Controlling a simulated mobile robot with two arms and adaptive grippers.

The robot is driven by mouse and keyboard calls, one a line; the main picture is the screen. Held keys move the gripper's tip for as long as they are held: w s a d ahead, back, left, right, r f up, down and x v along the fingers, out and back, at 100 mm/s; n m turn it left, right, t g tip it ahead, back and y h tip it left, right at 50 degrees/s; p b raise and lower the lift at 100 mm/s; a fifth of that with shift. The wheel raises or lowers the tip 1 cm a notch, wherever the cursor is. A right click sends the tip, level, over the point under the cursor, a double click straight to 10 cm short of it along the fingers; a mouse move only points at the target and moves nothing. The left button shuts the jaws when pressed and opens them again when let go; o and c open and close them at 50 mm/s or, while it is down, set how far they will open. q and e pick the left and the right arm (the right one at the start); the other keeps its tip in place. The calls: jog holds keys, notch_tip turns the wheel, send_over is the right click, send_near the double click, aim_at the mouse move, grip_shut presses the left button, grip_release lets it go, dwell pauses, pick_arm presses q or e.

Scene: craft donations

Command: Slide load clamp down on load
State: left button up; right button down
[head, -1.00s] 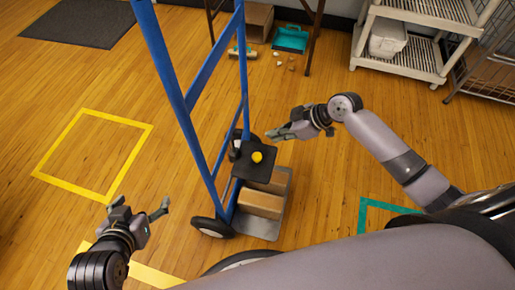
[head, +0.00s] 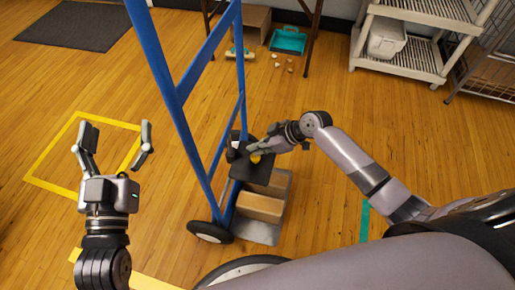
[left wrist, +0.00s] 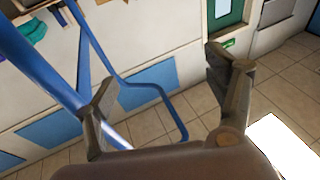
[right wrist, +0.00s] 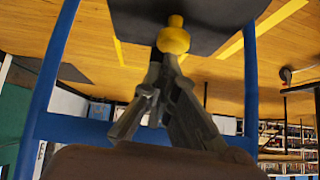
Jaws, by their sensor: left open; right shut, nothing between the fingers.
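A blue hand truck (head: 179,90) stands upright in the middle of the head view. Its black load clamp plate (head: 243,173) with a yellow knob (head: 255,158) sits above cardboard boxes (head: 260,207), which rest on the grey toe plate. My right gripper (head: 257,149) is shut and empty at the clamp, with its fingertips close to the knob. The right wrist view shows the tips just by the yellow knob (right wrist: 174,38); contact is unclear. My left gripper (head: 117,131) is open and empty, left of the hand truck frame and apart from it.
A yellow floor outline (head: 60,135) lies at the left. A grey shelf (head: 420,65) with a white bin stands at the back right. A teal dustpan (head: 288,40) and small bits lie near the back wall. The floor between is mostly clear.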

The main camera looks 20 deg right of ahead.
pick_arm(q)
jog(key=shift+r, duration=0.3)
pick_arm(e)
jog(key=shift+f, duration=0.15)
